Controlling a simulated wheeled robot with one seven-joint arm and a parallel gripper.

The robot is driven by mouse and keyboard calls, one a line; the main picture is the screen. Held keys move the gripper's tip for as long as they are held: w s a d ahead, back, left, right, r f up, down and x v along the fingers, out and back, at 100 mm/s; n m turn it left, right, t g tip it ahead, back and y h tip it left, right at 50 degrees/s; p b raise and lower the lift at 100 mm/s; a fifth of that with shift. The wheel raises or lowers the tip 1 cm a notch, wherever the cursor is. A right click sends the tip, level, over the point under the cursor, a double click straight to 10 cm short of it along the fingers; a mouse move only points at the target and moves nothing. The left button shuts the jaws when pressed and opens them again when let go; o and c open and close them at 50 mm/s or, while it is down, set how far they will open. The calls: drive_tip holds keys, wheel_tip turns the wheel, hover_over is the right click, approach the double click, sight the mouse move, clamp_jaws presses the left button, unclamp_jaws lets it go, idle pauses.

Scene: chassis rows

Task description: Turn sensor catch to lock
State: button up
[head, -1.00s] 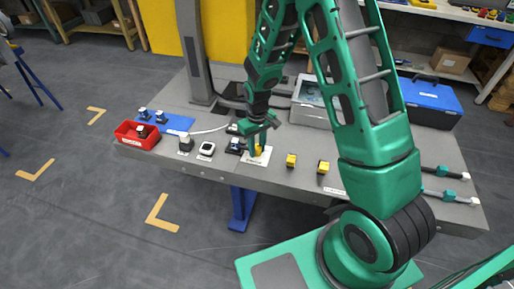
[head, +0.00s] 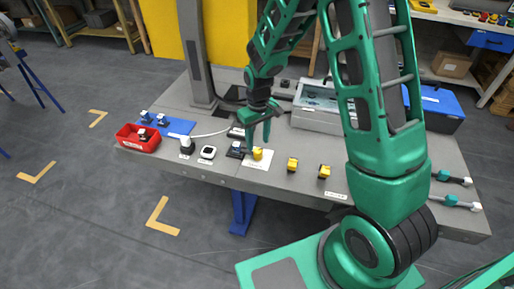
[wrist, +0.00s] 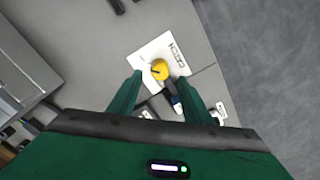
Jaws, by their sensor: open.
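The sensor catch is a yellow knob (head: 257,154) on a white plate (head: 262,165) on the grey table. In the wrist view the yellow knob (wrist: 160,69), with a dark mark on it, sits on the white plate (wrist: 147,53) beside a printed label. My gripper (head: 259,136) is open and empty, above the plate and slightly back from the knob. In the wrist view its two fingers (wrist: 161,88) stand apart, with the knob just beyond and between their tips. I cannot tell the exact height gap.
A dark blue-topped device (head: 235,150) stands just left of the plate. Two yellow-topped blocks (head: 292,164) (head: 324,171) stand to its right. A red bin (head: 138,138), a blue mat (head: 180,126), a grey case (head: 318,108) and a blue toolbox (head: 437,106) are also on the table.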

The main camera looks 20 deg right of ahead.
sight(258, 150)
drive_tip(key=shift+r, duration=2.35)
drive_tip(key=shift+d, duration=0.1)
drive_tip(key=s+d+r+m, duration=0.4)
drive_tip(key=s+d+r, duration=0.8)
drive_tip(key=s+d, duration=0.1)
drive_tip(key=s+d+r+m, duration=0.2)
drive_tip(key=s, duration=0.7)
drive_tip(key=s+d+r+m, duration=0.2)
drive_tip(key=s+m, duration=0.1)
drive_tip(key=s, duration=0.6)
drive_tip(key=shift+s+d+r, duration=0.2)
drive_tip(key=shift+r, duration=0.15)
